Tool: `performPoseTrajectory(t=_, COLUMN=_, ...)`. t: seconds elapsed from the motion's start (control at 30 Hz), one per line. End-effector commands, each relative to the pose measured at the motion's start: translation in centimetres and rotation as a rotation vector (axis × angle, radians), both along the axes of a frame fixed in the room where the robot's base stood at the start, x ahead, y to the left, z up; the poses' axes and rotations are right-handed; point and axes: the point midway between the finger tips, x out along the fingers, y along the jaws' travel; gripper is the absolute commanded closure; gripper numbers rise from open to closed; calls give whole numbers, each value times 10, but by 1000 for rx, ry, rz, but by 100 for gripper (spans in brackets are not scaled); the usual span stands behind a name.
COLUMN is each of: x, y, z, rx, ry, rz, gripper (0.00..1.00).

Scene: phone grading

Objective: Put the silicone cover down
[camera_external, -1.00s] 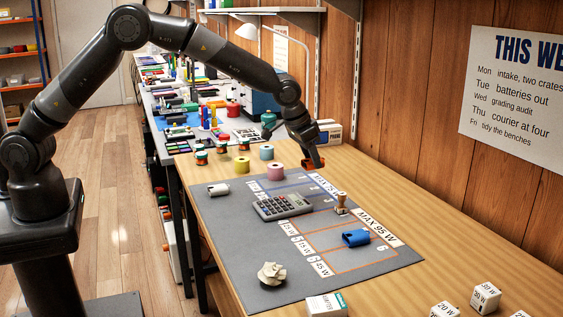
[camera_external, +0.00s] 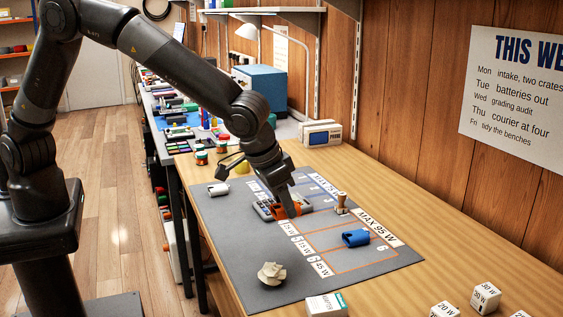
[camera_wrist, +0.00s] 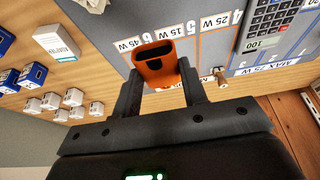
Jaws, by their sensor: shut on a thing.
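The silicone cover (camera_wrist: 157,66) is an orange, hollow, open-ended sleeve. In the wrist view my gripper (camera_wrist: 160,74) is shut on it, one finger on each side, with its open end facing away from my palm. In the external view the orange cover (camera_external: 291,211) shows partly under my gripper (camera_external: 287,206), over the middle of the grey mat (camera_external: 225,230) beside the calculator (camera_external: 266,211). My arm hides part of the calculator. Whether the cover touches the mat I cannot tell.
A blue sleeve (camera_external: 356,238) lies in an orange-outlined area to the right. A wooden stamp (camera_external: 341,204) stands behind it. A crumpled pale object (camera_external: 271,273) is at the mat's front, a white sleeve (camera_external: 218,189) at its left. White boxes (camera_external: 326,304) stand off the mat.

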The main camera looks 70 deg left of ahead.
Motion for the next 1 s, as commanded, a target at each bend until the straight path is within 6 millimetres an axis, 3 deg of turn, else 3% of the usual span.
performPoseTrajectory(t=0.1, x=-11, y=-9, z=0, rx=0, ry=0, rz=0, gripper=83)
performPoseTrajectory(t=0.2, x=-10, y=-7, z=-4, rx=0, ry=0, rz=4, gripper=83)
performPoseTrajectory(t=0.7, x=73, y=47, z=-64, rx=-1, ry=1, rz=5, gripper=83)
performPoseTrajectory(t=1.0, x=82, y=53, z=-83, rx=0, ry=2, rz=2, gripper=83)
